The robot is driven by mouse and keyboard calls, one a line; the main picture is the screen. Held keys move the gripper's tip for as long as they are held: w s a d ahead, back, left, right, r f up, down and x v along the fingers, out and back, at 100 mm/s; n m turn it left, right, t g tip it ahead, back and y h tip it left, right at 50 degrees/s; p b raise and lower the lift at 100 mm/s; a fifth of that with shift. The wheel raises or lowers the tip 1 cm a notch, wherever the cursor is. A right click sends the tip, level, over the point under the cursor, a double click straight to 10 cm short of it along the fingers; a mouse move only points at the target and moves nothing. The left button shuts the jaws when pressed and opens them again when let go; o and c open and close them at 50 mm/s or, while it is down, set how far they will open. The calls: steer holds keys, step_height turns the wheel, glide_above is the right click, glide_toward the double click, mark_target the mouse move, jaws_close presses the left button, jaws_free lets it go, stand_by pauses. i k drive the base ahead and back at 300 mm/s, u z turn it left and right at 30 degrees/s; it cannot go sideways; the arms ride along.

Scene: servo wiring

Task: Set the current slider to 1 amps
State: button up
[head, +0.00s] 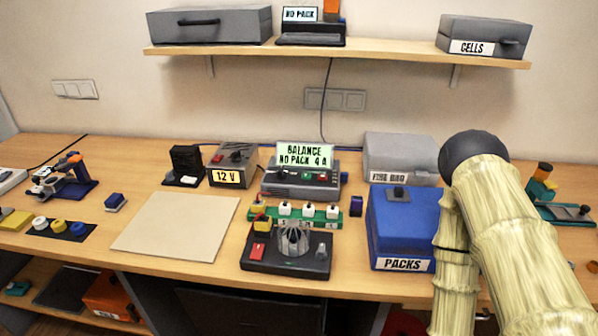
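The charger (300,190) stands mid-table towards the back. Its green display (305,155) reads "BALANCE NO PACK 4 A". Small red, green and dark controls sit along the charger's front. I cannot make out which of them is the current slider or where it is set. My arm folds over the right side of the picture, and its lower part runs out of the bottom edge. My gripper is not in view.
A green strip with several white blocks (308,211) lies before the charger, with a black device (288,256) in front. The blue PACKS box (403,228) stands to the right. A 12 V unit (230,165) and a bare beige board (176,227) are left.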

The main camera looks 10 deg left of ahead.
mark_target(344, 176)
steer(key=u, duration=1.95)
steer(key=k, duration=0.8)
steer(key=z, duration=0.9)
steer(key=i, duration=0.5)
steer(key=z, duration=0.05)
